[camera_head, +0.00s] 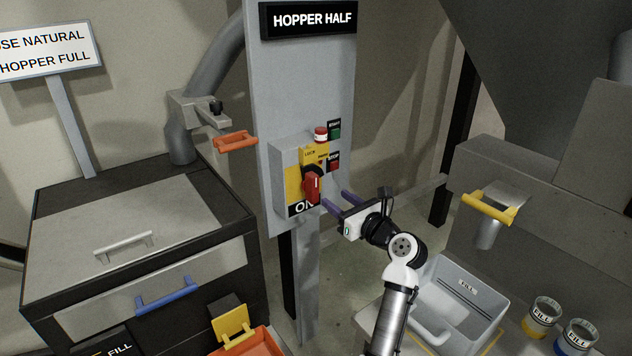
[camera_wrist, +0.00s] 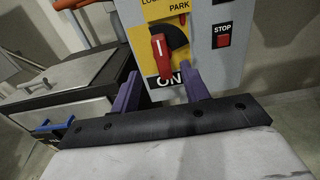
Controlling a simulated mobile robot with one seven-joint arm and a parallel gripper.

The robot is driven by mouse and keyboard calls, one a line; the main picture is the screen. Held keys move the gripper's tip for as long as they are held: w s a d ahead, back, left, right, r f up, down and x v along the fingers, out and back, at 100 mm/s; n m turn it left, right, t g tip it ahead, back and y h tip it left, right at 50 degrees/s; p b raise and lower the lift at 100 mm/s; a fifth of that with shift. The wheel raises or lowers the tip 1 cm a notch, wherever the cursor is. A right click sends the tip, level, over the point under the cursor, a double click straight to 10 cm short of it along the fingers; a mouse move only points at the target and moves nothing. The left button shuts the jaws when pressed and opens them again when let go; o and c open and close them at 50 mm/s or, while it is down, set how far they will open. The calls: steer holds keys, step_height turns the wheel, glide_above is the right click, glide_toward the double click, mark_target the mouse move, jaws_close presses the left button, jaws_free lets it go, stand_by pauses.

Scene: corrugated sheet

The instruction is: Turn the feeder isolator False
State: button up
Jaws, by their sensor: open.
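The feeder isolator is a red handle (camera_head: 312,187) on a yellow plate, on the front of a grey box (camera_head: 283,160) fixed to the upright panel. An "ON" label (camera_head: 300,208) sits below the handle. In the wrist view the red handle (camera_wrist: 161,58) stands near upright, its lower end close to "ON" (camera_wrist: 168,80), with a black dial behind it. My gripper (camera_head: 338,200) is open, its purple fingers pointing at the box just right of and below the handle. In the wrist view the fingers (camera_wrist: 160,90) are spread below the handle. No contact with the handle is visible.
An orange handle (camera_head: 235,141) juts out left of the panel. A grey bin (camera_head: 460,300) stands below my arm.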

mark_target(316, 184)
steer(key=p+x, duration=0.1)
steer(key=x, duration=0.9)
steer(key=shift+p, duration=0.35)
steer(key=shift+c, duration=0.2)
steer(key=c, duration=0.9)
